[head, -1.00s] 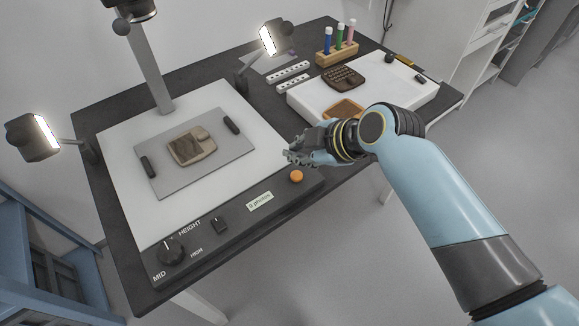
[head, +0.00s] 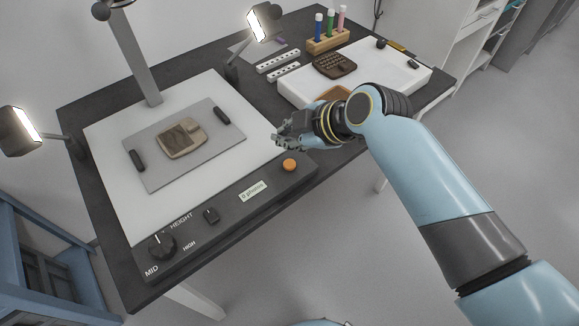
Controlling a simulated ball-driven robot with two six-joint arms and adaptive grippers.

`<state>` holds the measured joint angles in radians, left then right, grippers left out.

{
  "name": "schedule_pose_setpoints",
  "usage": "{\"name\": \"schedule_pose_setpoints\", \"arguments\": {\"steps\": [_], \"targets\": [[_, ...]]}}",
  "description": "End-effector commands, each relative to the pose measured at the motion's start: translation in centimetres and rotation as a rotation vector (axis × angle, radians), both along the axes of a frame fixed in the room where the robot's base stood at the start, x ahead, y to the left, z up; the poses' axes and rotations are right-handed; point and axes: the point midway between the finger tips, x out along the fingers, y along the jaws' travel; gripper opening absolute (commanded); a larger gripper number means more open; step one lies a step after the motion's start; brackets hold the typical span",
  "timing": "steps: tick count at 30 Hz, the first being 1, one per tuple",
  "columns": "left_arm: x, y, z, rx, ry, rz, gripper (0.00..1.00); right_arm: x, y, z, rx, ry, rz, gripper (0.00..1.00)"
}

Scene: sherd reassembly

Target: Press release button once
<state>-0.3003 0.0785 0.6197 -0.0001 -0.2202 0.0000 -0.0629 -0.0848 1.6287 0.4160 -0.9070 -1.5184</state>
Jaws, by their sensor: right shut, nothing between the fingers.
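The orange release button (head: 289,165) sits at the right end of the dark control strip (head: 228,211) along the front of the copy stand. My right gripper (head: 277,139) is shut and empty. In the picture it is just above and slightly left of the button, apart from it; its exact height over the board is hard to tell. A label reading "0 photos" (head: 253,191) lies left of the button. A brown sherd (head: 181,139) lies on the grey plate (head: 155,179) on the white board. My left gripper is not in view.
A height knob (head: 162,247) and a small black switch (head: 211,216) are on the strip. Two lit lamps (head: 259,24) (head: 18,131) flank the board. A white tray (head: 400,85) holds another sherd (head: 335,65); a wooden rack (head: 327,42) with three coloured markers stands behind.

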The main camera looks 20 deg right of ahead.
Motion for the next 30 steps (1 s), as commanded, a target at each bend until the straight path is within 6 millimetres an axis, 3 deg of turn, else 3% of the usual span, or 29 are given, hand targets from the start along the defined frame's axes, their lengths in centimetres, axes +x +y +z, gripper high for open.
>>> {"name": "schedule_pose_setpoints", "arguments": {"steps": [1,6,12,30], "targets": [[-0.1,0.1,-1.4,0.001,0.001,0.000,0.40,0.0,0.0,-1.4,-0.001,0.001,0.000,0.00],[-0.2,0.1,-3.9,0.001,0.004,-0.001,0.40,-0.1,0.0,-4.0,0.000,0.002,-0.001,0.00],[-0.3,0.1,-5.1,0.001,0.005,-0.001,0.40,0.0,0.0,-5.7,0.001,0.001,0.000,0.00],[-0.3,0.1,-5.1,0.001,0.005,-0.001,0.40,0.0,0.0,-5.8,0.000,0.000,0.000,0.00]]}}
